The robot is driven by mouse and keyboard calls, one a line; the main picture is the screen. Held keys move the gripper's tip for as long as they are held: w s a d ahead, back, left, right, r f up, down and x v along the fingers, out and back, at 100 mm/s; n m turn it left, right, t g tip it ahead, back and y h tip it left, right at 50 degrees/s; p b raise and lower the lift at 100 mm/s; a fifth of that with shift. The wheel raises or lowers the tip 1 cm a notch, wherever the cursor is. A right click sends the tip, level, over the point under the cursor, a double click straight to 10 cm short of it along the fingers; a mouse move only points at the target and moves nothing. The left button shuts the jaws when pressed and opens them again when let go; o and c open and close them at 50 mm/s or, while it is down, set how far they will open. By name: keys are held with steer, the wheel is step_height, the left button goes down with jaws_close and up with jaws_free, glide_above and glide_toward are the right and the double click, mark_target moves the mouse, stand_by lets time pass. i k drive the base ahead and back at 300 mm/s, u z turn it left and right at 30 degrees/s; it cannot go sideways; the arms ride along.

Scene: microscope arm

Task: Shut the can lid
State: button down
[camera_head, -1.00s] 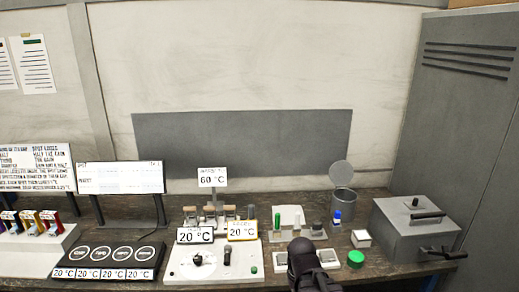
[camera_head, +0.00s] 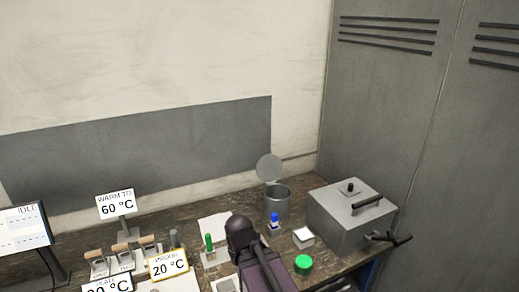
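The can (camera_head: 277,203) is a grey metal cylinder standing at the back of the bench, left of a grey box. Its round lid (camera_head: 269,168) stands raised, nearly upright, at the can's back rim, so the can is open. My dark arm (camera_head: 252,255) reaches in from the bottom edge, in front of and to the left of the can. The arm's end is apart from the can in the picture. I cannot make out the gripper's fingers.
A grey box (camera_head: 340,231) with handles stands right of the can. A blue-topped item (camera_head: 274,219), a small white box (camera_head: 303,238) and a green cap (camera_head: 303,264) are in front. A green item (camera_head: 209,242) stands left of my arm. Tall lockers (camera_head: 390,100) close off the right.

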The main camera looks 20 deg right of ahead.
mark_target(269, 167)
steer(key=z, duration=0.15)
steer(key=i, duration=1.15)
steer(key=z, duration=0.1)
